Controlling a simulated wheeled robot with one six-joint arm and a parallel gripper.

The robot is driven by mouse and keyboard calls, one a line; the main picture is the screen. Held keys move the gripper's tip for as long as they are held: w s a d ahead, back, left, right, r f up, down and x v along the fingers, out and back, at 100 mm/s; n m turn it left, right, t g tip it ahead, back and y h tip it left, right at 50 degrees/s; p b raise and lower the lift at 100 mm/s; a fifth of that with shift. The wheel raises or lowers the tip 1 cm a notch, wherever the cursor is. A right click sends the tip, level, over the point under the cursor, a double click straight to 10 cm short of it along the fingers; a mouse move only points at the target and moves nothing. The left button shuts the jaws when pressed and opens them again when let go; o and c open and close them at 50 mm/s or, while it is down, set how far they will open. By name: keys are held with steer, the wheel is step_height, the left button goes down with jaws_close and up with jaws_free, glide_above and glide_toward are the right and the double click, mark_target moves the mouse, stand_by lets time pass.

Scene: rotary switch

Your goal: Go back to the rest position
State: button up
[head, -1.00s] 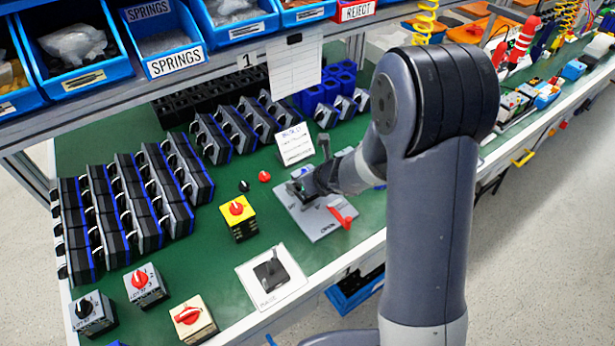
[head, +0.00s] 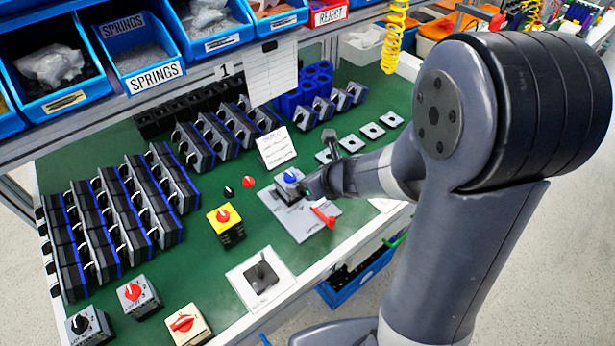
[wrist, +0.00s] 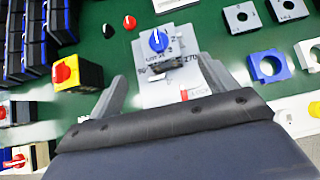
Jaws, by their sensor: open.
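A rotary switch with a blue knob (head: 291,175) stands on the grey plate (head: 318,222) on the green bench. In the wrist view the blue knob (wrist: 158,40) sits beyond and between my fingertips, apart from them. Number markings, including 90 and 270, show around the switch. My gripper (wrist: 160,68) is open and empty, with one finger on each side of the grey plate. In the head view my gripper (head: 316,184) is just right of the switch, and its fingers are small and partly hidden by my arm.
A yellow switch with a red knob (head: 225,222) stands left of the plate. A small sign (head: 275,147) stands behind it. Rows of black switch bodies (head: 112,215) fill the left. A white card with a black part (head: 262,275) lies in front. Blue bins (head: 140,50) hang above.

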mark_target(294, 178)
steer(key=shift+f, duration=0.15)
steer(key=b+x, duration=0.3)
steer(key=x, duration=0.8)
steer(key=shift+w+a+f, duration=0.15)
steer(key=shift+w+a, duration=0.1)
steer(key=shift+w, duration=0.15)
steer(key=shift+r, duration=0.4)
